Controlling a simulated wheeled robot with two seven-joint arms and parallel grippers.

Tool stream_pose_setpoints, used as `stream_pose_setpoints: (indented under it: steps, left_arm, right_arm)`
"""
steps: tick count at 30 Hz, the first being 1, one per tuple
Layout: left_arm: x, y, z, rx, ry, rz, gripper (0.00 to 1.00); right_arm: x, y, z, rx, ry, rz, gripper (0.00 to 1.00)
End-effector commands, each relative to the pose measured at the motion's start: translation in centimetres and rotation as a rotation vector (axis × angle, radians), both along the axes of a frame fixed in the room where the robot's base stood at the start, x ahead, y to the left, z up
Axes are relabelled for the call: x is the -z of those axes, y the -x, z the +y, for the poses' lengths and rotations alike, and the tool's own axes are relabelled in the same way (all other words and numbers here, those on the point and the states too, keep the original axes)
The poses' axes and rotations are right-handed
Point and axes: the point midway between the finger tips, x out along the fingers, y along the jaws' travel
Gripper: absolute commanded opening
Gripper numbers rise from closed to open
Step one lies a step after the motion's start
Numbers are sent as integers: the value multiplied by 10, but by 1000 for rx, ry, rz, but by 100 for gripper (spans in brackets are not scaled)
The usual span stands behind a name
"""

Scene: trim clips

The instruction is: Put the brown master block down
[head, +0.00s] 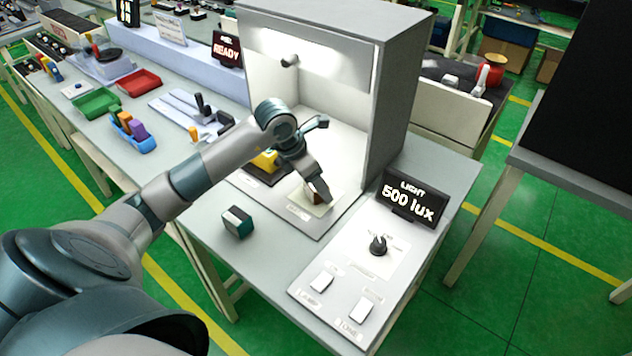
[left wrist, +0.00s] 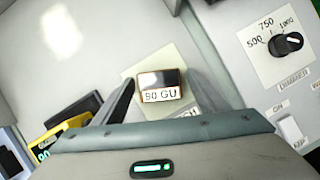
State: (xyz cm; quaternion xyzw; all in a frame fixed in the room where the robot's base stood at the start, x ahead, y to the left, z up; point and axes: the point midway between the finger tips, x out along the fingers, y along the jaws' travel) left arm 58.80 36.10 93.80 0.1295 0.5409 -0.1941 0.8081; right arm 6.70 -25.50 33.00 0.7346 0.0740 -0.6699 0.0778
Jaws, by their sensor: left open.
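The brown master block (head: 311,197) sits on a pale marked pad (head: 323,208) on the floor of the light booth, partly hidden by my gripper in the head view. In the left wrist view the block (left wrist: 160,82) has brown edges, a dark glossy face and a white "90 GU" label. My left gripper (head: 318,196) reaches down into the booth over the block. In the left wrist view its fingers (left wrist: 160,95) are open, one on each side of the block, with visible gaps. My right gripper is not in view.
The grey booth (head: 395,90) has walls behind and to the right of my gripper. A yellow instrument (head: 265,160) stands left of the block. A dark green and white block (head: 238,222) lies on the table in front. A "500 lux" display (head: 408,203) and dial panel (head: 345,275) stand at right.

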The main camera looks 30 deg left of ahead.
Motion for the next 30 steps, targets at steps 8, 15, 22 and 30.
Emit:
stream_pose_setpoints:
  steps: [8, 15, 22, 30]
  left_arm:
    - [-33, 11, 7, 1, -2, -6, 67]
    - [-74, 26, 15, 0, -3, -6, 67]
    - [-102, 36, 20, -1, 0, -4, 67]
    - [-110, 40, 21, 1, -1, -1, 67]
  right_arm:
    - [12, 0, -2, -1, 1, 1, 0]
    - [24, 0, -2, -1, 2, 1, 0]
    - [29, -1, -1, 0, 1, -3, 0]
    - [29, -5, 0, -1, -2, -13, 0]
